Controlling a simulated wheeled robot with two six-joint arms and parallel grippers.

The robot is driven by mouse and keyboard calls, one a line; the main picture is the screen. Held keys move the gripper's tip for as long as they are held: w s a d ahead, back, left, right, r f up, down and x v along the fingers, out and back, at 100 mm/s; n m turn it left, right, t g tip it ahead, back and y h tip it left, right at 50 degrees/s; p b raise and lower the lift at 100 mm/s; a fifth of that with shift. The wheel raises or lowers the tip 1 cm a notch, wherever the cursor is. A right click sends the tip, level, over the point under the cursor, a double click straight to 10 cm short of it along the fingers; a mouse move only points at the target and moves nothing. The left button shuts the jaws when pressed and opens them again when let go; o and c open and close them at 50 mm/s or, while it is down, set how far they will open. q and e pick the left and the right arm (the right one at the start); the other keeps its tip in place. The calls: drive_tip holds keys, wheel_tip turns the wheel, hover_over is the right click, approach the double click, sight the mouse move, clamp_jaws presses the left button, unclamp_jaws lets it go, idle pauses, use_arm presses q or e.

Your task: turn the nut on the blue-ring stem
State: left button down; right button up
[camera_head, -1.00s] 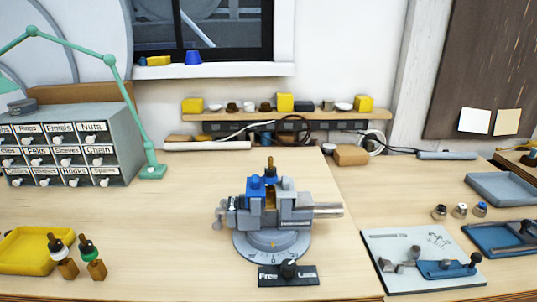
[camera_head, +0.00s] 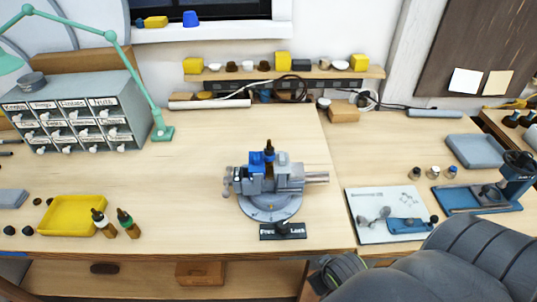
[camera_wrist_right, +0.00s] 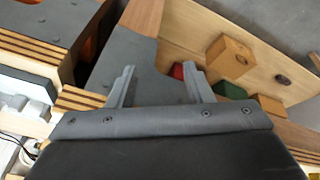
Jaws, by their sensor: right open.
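A dark, brass-coloured stem (camera_head: 269,152) stands upright in the grey vise (camera_head: 290,178) with blue parts, on a round graduated base in the middle of the bench. Its nut and any blue ring are too small to tell. A small piece with a blue top (camera_head: 451,172) stands on the right side of the bench. My right gripper (camera_wrist_right: 160,82) shows in the right wrist view with its two fingers apart and nothing between them. My right arm fills the lower right of the head view, away from the vise. My left gripper is not in view.
A Free/Lock plate (camera_head: 282,231) lies in front of the vise. A yellow tray (camera_head: 72,232) and two dark-topped pieces, one with a green ring (camera_head: 126,219), stand at left. A white board (camera_head: 360,230) and blue fixture (camera_head: 470,202) are at right.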

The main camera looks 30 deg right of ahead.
wheel_tip(320, 180, up, 11)
drive_tip(key=w+d+t+p, duration=0.1)
drive_tip(key=w+t+p, duration=0.1)
drive_tip(key=p, duration=0.1)
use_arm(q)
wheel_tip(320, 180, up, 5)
use_arm(e)
drive_tip(key=n+t+y, duration=0.4)
drive_tip(key=t+y, duration=0.3)
drive_tip(key=t, duration=0.5)
approach(273, 151)
drive_tip(key=shift+h, duration=0.3)
drive_tip(key=b+x, duration=0.5)
drive_tip(key=b, duration=0.5)
drive_tip(key=shift+s+a+f, duration=0.1)
drive_tip(key=shift+f, duration=0.05)
drive_tip(key=b+x, duration=0.1)
drive_tip(key=x, duration=0.4)
drive_tip(key=shift+w+b, duration=0.2)
drive_tip(key=shift+b, duration=0.2)
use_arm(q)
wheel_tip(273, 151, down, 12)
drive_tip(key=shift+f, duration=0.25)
use_arm(e)
drive_tip(key=shift+w+a, duration=0.25)
drive_tip(key=shift+w, duration=0.35)
drive_tip(key=c, duration=1)
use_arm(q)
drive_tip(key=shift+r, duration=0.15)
